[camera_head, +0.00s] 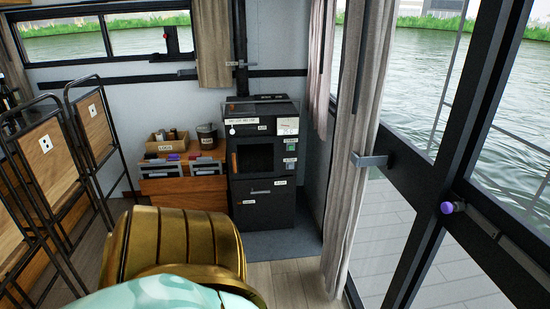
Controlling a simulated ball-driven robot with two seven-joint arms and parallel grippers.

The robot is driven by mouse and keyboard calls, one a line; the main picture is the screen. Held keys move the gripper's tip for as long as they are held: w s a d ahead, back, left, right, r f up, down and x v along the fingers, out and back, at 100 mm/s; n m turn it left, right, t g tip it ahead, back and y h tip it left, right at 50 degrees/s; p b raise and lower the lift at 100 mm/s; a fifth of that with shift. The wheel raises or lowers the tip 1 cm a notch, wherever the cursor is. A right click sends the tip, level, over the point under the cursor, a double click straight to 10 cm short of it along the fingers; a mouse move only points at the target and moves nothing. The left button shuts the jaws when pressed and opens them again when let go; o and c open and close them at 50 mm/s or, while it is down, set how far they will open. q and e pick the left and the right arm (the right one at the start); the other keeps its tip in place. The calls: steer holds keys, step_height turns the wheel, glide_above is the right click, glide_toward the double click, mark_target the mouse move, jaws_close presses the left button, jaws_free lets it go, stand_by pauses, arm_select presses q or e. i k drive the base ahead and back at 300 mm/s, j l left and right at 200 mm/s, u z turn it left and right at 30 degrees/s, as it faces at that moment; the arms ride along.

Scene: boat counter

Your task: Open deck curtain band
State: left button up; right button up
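A long grey-beige curtain (368,70) hangs gathered beside the glass door to the deck, right of centre, and reaches almost to the floor. A grey band (370,160) crosses it at about mid-height, and the curtain narrows there. The band looks closed around the curtain, though its far side and any fastening are hidden. Neither of my grippers shows in this view.
Black-framed folding racks (50,165) stand left. A purple-tipped knob (447,208) sits on the dark door frame. Some floor (295,282) is clear before the curtain.

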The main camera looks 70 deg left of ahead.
mark_target(377, 160)
steer(key=j+u, duration=0.15)
steer(key=u, duration=1)
